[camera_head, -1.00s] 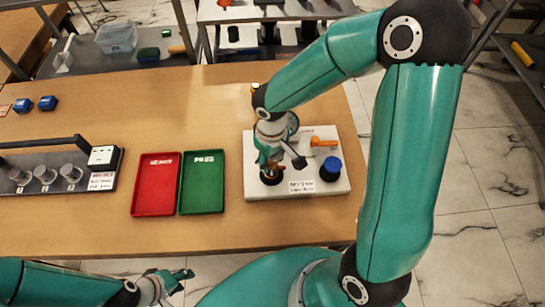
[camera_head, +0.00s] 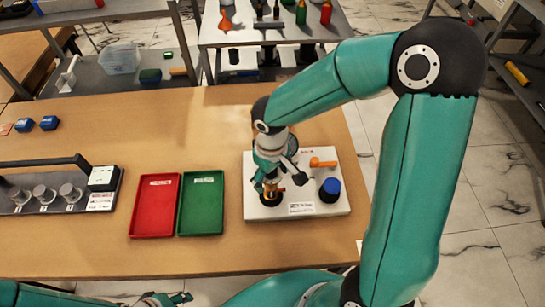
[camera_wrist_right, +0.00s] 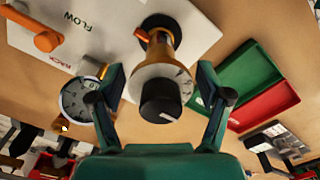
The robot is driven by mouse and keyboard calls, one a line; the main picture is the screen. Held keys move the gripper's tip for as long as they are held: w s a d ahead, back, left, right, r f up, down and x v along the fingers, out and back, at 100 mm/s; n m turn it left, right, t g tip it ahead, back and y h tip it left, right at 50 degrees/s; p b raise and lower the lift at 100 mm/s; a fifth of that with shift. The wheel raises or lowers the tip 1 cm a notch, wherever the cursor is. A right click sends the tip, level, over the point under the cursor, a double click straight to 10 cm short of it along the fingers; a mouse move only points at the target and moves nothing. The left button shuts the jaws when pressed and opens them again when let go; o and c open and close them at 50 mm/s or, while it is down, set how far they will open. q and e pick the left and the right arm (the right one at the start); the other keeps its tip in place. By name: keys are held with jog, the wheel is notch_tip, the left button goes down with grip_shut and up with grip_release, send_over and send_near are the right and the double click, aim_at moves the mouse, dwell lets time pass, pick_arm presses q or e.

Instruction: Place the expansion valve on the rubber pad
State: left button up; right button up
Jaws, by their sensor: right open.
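The expansion valve, a brass body with a pale dial collar and black knob (camera_wrist_right: 160,98), stands on the round black rubber pad (camera_wrist_right: 158,21) in the right wrist view. In the head view, its brass part (camera_head: 270,192) shows on the white board, partly hidden by my right gripper (camera_head: 271,178). My right gripper (camera_wrist_right: 161,80) is open, one finger on each side of the valve; I see gaps between fingers and valve. My left gripper (camera_head: 172,299) shows only partly at the bottom edge.
The white board (camera_head: 318,207) also carries an orange lever (camera_head: 322,163), a blue-capped part (camera_head: 330,188) and a round gauge (camera_wrist_right: 78,101) close to one finger. Red (camera_head: 154,205) and green (camera_head: 202,203) trays lie left of it. A dark rack (camera_head: 60,190) stands further left.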

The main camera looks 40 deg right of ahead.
notch_tip(320, 180, up, 9)
jog(key=shift+r, duration=0.2)
dwell(0.6)
